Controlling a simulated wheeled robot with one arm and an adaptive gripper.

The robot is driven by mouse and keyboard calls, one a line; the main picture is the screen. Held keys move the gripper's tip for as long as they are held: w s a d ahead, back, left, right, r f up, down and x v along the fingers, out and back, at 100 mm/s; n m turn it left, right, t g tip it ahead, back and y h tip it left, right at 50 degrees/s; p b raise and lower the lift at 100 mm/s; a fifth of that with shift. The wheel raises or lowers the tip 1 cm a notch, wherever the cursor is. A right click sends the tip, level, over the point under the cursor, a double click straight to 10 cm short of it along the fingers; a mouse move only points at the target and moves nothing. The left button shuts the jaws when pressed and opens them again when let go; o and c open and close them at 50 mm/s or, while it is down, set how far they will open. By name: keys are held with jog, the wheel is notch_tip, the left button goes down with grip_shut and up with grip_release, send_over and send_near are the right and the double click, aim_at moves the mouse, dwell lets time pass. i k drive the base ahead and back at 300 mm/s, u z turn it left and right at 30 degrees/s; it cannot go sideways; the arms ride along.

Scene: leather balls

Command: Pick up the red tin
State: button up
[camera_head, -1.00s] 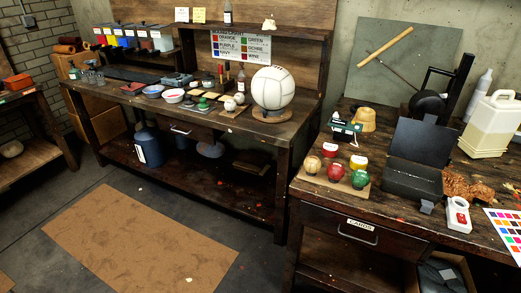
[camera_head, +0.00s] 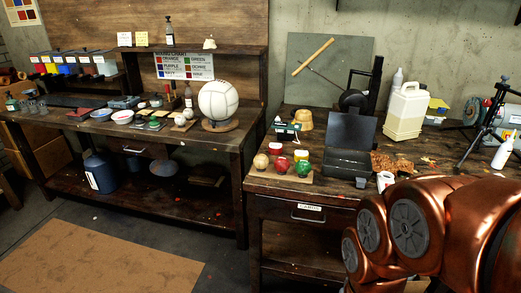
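A small red tin with a pale label (camera_head: 281,149) stands on the right workbench (camera_head: 330,190), close behind a row of small balls. In front are a tan ball (camera_head: 261,161), a red ball (camera_head: 282,164) and a green ball (camera_head: 304,168) on a board. The red ball comes close to the tin's lower front in the picture. My copper arm fills the lower right and hides part of the bench; my gripper is not in the picture.
A dark open case (camera_head: 347,163) stands right of the tins, and a white jug (camera_head: 405,112) behind it. A green-and-white item (camera_head: 287,132) and a tan pot (camera_head: 304,120) stand behind the tins. The left bench holds a large white ball (camera_head: 218,100). The floor between is clear.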

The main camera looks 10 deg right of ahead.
aim_at(275, 148)
jog(key=u, duration=0.55)
jog(key=i, duration=0.5)
jog(key=u, duration=0.85)
jog(key=i, duration=1)
jog(key=z, duration=0.35)
